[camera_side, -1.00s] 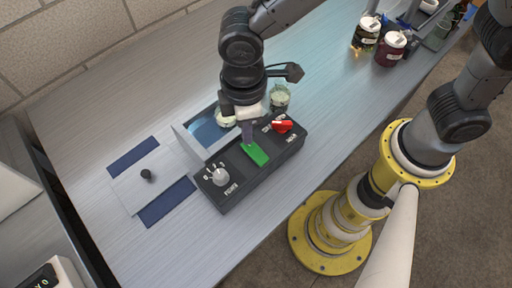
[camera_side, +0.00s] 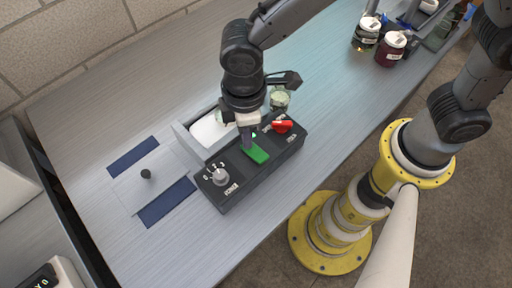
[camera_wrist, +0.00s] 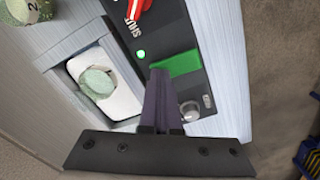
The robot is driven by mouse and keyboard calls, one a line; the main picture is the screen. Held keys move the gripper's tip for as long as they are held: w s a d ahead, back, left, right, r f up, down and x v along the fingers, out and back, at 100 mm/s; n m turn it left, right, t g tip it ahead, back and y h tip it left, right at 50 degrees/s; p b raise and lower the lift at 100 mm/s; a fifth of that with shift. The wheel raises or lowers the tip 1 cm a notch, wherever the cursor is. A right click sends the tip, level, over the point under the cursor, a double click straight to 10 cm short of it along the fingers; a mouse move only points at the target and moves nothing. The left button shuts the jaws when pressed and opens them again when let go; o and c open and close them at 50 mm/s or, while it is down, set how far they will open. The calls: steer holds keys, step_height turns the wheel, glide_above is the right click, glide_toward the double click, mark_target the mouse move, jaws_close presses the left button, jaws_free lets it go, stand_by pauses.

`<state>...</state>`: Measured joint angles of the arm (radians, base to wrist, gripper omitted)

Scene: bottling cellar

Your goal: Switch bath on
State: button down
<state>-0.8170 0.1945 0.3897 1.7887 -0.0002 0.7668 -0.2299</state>
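A dark control box (camera_side: 222,199) on the bench carries a green rocker switch (camera_side: 258,155), a red switch (camera_side: 282,126) and a grey round knob (camera_side: 220,178). My gripper (camera_side: 247,146) points down at the green switch. In the wrist view my dark purple fingers (camera_wrist: 158,82) are together with nothing between them, and their tips are at the edge of the green switch (camera_wrist: 182,64). A small green light (camera_wrist: 141,54) glows on the box. The bath (camera_side: 184,138) behind the box looks white inside, with a round pale-green lid (camera_wrist: 97,82) in it.
A jar (camera_side: 279,99) stands behind the box near my wrist. A flat plate with a black knob (camera_side: 146,174) and blue strips lies at the left. A green jar (camera_side: 366,34) and a red jar (camera_side: 390,50) stand far right. The bench's left front is clear.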

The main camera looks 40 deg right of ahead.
steer(key=shift+r, duration=3)
steer(key=shift+w+d, duration=0.25)
steer(key=w+d+r+m+t+y, duration=0.1)
steer(key=d+r+m+t, duration=0.15)
steer(key=d+r, duration=0.45)
steer(key=w+d+r+m+t, duration=0.1)
steer(key=d+r+m, duration=0.3)
steer(key=d, duration=0.6)
steer(key=s+d+m+t+h, duration=0.1)
steer(key=s+d+m, duration=0.4)
steer(key=s+d, duration=0.5)
steer(key=shift+s+d+f+t, duration=0.25)
steer(key=shift+s+f+t, duration=0.25)
steer(key=shift+s, duration=0.7)
